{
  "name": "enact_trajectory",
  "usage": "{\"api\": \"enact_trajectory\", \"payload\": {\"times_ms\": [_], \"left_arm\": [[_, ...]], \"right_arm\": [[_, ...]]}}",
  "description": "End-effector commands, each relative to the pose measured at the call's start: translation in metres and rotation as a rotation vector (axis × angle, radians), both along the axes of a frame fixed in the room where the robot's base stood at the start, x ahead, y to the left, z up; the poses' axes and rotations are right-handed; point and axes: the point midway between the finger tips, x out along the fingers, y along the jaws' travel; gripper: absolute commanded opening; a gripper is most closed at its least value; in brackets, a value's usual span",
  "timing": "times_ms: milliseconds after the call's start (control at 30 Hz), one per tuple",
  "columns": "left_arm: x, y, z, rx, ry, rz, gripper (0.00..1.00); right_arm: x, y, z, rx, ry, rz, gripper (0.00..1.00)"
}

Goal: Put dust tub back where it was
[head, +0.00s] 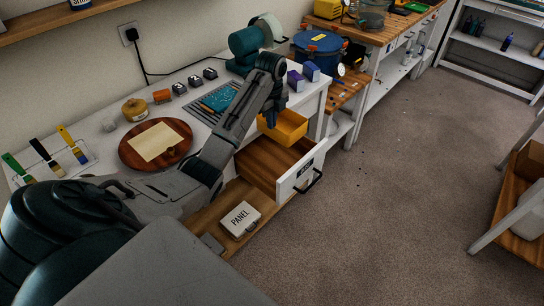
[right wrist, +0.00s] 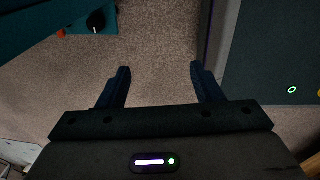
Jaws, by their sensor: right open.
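The dust tub, which I take to be the yellow open-topped bin (head: 287,128), is at the front edge of the white workbench, over the back part of an open drawer (head: 272,165). My left gripper (head: 270,117) points down at the tub's rim and appears shut on its wall; the fingertips are partly hidden. The tub looks roughly level and seems held above the drawer floor. The drawer's wooden inside is otherwise bare where I can see it. My right gripper (right wrist: 160,86) is open and empty above the carpet in the right wrist view.
The bench top holds a round brown board (head: 184,153) with a pale sheet, brushes (head: 48,155), small jars and purple boxes (head: 296,80). A box marked PANEL (head: 240,218) lies on the lower shelf. A blue pot (head: 318,54) stands beyond.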

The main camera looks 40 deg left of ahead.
Motion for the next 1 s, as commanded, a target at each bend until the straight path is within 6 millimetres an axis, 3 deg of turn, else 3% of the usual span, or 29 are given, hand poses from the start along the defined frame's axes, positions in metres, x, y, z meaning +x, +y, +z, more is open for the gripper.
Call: {"api": "enact_trajectory", "payload": {"times_ms": [33, 167, 433, 533, 700, 1000], "left_arm": [[0.0, 0.0, -0.018, 0.0, 0.0, 0.0, 0.0], [0.0, 0.0, -0.038, 0.0, 0.0, 0.0, 0.0], [0.0, 0.0, -0.087, 0.0, -0.001, 0.0, 0.0], [-0.002, -0.001, -0.102, -0.001, 0.006, 0.0, 0.0], [-0.001, -0.001, -0.135, -0.001, 0.003, 0.0, 0.0], [-0.002, -0.001, -0.167, -0.001, 0.003, 0.0, 0.0]], "right_arm": [[0.012, 0.001, -0.017, 0.0, -0.015, 0.0, 0.6], [0.029, 0.002, -0.037, 0.002, -0.04, 0.0, 0.6], [0.016, 0.007, -0.079, 0.008, -0.018, -0.002, 0.6], [0.012, 0.008, -0.063, 0.009, -0.013, -0.001, 0.6], [0.011, 0.007, -0.059, 0.008, -0.015, -0.001, 0.6], [0.014, 0.003, -0.055, 0.003, -0.018, 0.0, 0.6]]}}
